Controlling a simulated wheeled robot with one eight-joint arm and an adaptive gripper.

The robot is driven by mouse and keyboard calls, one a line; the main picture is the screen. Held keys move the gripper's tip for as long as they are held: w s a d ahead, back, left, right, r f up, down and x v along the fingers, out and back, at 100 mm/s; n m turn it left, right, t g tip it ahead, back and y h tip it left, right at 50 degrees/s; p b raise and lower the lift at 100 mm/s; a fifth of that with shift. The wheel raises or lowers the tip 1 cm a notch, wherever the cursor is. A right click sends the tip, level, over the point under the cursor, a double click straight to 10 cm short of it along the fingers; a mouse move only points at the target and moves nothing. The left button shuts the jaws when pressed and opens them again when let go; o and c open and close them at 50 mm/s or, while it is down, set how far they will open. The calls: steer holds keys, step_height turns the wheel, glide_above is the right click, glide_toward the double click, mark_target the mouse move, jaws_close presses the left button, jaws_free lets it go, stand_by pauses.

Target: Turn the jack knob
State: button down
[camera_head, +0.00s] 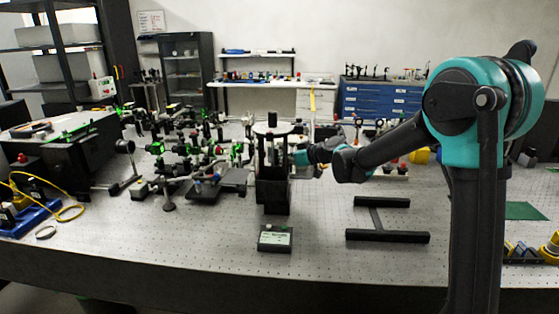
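A tall dark upright device (275,197) stands on the perforated bench near the middle of the head view. It has a pale round plate (272,128) on top and may be the jack, but I cannot be sure. No knob can be made out at this size. My arm reaches in from the right, bent at the wrist, and ends at my gripper (297,157), close against the device's right side. The fingers are small and merge with the dark parts there. I cannot tell whether they touch anything or are open or shut.
A small dark box with a pale label (275,238) lies in front of the device. A black H-shaped frame (376,220) lies to the right. Dense optics mounts (200,150) crowd the left, beside a large black box (75,150).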

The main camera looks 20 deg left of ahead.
steer(key=shift+f+m+t, duration=0.1)
steer(key=shift+m+t, duration=0.2)
steer(key=c, duration=1.3)
jaws_free()
steer(key=v, duration=1.2)
steer(key=shift+s, duration=0.1)
